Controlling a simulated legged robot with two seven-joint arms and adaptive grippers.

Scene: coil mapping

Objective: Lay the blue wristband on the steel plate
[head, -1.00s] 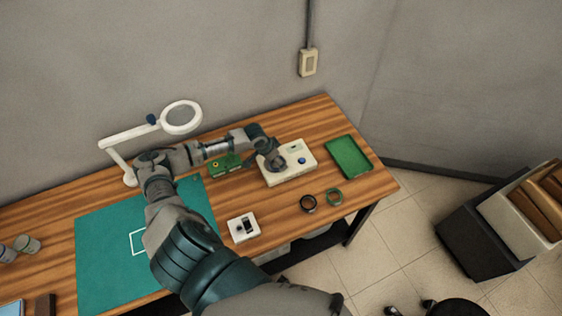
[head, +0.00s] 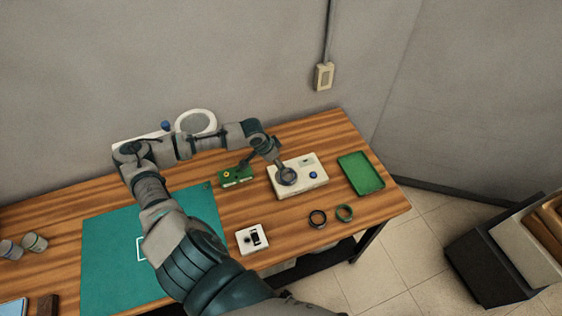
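The white device (head: 313,186) stands toward the back right of the table. A dark grey-blue ring, seemingly the blue wristband (head: 287,184), lies over the round grey steel plate (head: 287,176) at its left end. The picture is too small to show exactly how the band rests on the plate. My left gripper (head: 262,162) is above and left of the band. Its dark fingers look spread, one tip close to the band's upper edge, the other toward the green circuit board. My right gripper is not in view.
A black ring (head: 317,218) and a green ring (head: 344,212) lie in front of the device. A green tray (head: 362,174) is to its right. A green circuit board (head: 237,177) is to its left. A small white box (head: 252,239) stands near the front edge.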

